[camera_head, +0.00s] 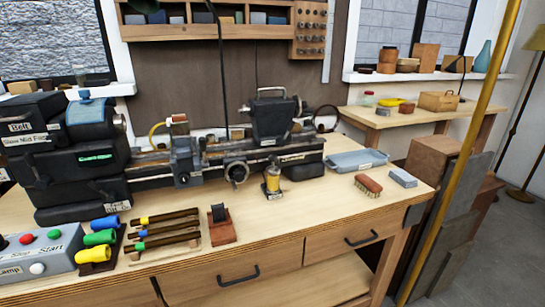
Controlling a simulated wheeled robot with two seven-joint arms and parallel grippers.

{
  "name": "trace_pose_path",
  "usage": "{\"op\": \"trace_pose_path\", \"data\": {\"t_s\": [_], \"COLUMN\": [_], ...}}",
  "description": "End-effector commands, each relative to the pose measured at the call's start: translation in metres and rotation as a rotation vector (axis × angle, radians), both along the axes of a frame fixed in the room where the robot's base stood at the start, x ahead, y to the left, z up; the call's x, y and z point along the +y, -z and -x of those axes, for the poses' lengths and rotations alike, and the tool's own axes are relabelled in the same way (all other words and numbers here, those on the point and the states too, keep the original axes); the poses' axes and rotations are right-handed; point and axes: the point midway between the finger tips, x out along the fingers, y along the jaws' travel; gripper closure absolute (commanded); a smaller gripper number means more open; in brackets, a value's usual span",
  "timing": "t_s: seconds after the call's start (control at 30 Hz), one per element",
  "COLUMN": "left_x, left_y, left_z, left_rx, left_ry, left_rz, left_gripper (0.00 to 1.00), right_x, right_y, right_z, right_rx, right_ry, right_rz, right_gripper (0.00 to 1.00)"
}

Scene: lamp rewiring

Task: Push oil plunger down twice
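A small oil can (272,183) with a yellowish body and a grey plunger top stands upright on the wooden workbench (290,218), in front of the lathe (235,160). A small white label sits at its base. How far down the plunger is cannot be told at this size. Neither of my grippers is in view, and nothing touches the can.
A brush (368,185), a grey block (403,178) and a blue-grey tray (357,160) lie right of the can. A red-brown stand (221,229), a rack of tools (164,232) and a control box (37,250) are to its left. A brass pole (462,150) crosses the right side.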

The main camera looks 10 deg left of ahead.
Motion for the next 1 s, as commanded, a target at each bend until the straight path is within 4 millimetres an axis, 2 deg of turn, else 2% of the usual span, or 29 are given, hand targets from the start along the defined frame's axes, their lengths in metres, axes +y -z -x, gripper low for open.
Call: {"op": "trace_pose_path", "data": {"t_s": [0.03,0.1,1.0], "left_x": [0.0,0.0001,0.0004], "left_y": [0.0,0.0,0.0], "left_z": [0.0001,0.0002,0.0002], "left_rx": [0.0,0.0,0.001], "left_ry": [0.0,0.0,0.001], "left_rz": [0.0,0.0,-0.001], "left_gripper": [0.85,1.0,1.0], "right_x": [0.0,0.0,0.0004], "right_y": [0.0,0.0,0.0], "right_z": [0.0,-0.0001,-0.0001], "right_rx": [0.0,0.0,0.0], "right_ry": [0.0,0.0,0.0], "right_rz": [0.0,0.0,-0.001], "right_gripper": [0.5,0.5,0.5]}}
